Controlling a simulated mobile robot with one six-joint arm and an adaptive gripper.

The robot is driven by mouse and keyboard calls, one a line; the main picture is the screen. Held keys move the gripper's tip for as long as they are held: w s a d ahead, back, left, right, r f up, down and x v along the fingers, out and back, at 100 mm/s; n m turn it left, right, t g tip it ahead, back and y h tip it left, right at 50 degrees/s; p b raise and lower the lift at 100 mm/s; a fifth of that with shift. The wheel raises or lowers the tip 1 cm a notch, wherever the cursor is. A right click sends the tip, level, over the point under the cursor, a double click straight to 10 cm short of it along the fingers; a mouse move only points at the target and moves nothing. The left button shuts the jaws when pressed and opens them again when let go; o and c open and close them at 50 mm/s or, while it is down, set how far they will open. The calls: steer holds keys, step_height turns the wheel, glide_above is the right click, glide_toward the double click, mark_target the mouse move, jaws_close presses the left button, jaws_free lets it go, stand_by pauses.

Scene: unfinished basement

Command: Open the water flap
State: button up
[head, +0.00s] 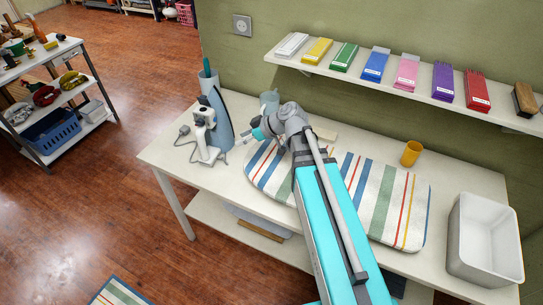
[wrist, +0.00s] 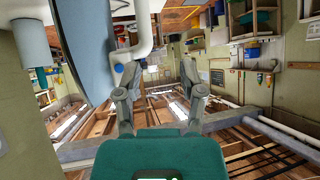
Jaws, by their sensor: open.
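A steam iron (head: 224,122) stands upright on its heel at the left end of the white table, its blue-grey soleplate facing right and its white body with handle (head: 201,128) facing left. In the wrist view, the picture appears upside down; the blue-grey plate (wrist: 84,40) fills the upper left, with a white curved part (wrist: 143,30) beside it and a small blue round part (wrist: 118,68). I cannot make out the water flap for sure. My gripper (wrist: 160,67) is open and empty; in the head view it (head: 241,143) is just right of the iron.
A striped padded mat (head: 385,200) lies under my arm. A shelf with coloured packs (head: 390,82) runs above. The iron's cord (head: 183,131) lies left.

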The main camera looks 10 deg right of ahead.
steer(key=s+d+f+m+g+h+p, duration=0.2)
steer(key=s+d+m+g+h+p, duration=0.1)
steer(key=s+d+m+h, duration=0.4)
steer(key=shift+s+d+f+m+p, duration=0.2)
steer(key=shift+s+f+m+p, duration=0.1)
steer(key=shift+s+m+p, duration=0.4)
steer(key=shift+w, duration=0.1)
stand_by(0.4)
steer(key=d+m, duration=0.1)
steer(key=s+d+m+h, duration=0.1)
steer(key=s+d+m+g+h, duration=0.1)
steer(key=shift+s+f, duration=0.15)
steer(key=shift+f, duration=0.15)
steer(key=shift+s+d+m+h, duration=0.4)
steer(key=shift+d+m+h, duration=0.1)
steer(key=shift+h, duration=0.1)
